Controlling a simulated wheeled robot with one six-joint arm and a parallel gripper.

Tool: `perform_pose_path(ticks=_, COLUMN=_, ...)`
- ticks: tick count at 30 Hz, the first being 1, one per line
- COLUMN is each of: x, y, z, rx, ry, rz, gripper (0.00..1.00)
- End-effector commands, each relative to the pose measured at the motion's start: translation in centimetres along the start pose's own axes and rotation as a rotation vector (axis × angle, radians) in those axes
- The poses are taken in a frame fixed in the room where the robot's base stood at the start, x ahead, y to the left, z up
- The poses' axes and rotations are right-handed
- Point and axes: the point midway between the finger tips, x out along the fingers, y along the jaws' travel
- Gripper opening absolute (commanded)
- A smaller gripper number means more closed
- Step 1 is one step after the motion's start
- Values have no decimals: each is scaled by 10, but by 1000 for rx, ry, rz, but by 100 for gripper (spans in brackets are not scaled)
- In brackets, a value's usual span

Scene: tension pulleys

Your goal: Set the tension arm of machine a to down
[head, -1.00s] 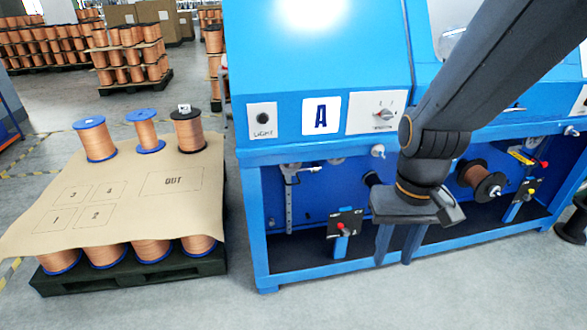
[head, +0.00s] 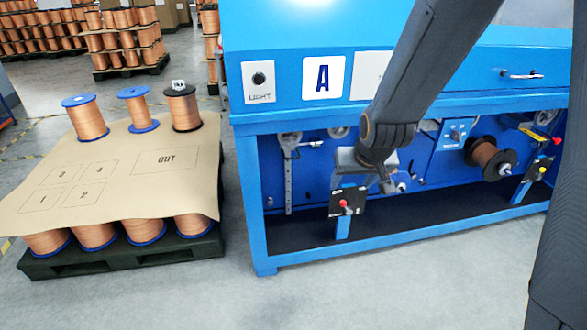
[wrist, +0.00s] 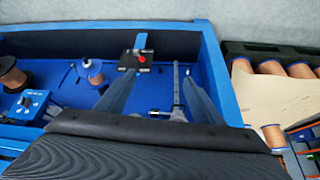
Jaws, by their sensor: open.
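Machine A is the blue machine, marked by its white A sign (head: 323,77). In its open bay at the left, a vertical grey slotted bar (head: 288,185) hangs below a pulley (head: 290,139). A short lever that looks like the tension arm (head: 309,144) points right from there, about level. In the wrist view the bar (wrist: 177,88) shows between my spread fingers, with the lever (wrist: 160,112) near its lower end. My gripper (head: 374,174) is open and empty, in front of the bay and right of the lever, apart from it. It also shows in the wrist view (wrist: 160,78).
A black control box with a red knob (head: 347,202) stands close below my gripper. A copper spool (head: 486,158) is mounted farther right in the bay. A pallet (head: 120,259) with copper spools and a cardboard sheet (head: 115,172) stands left of the machine. Floor in front is clear.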

Motion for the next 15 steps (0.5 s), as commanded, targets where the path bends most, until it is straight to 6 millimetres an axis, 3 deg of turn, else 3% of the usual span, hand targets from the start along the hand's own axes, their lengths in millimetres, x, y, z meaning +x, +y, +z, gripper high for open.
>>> perform_pose_path(ticks=1, x=35, y=-5, z=-12, rx=-10, ry=55, rz=-4, gripper=61)
perform_pose_path(ticks=3, x=67, y=-13, z=-35, rx=-21, ry=143, rz=-11, gripper=61)
perform_pose_path(ticks=9, x=149, y=-39, z=-93, rx=-46, ry=399, rz=-35, gripper=61)
perform_pose_path(ticks=15, x=218, y=-68, z=-135, rx=-65, ry=654, rz=-64, gripper=61)
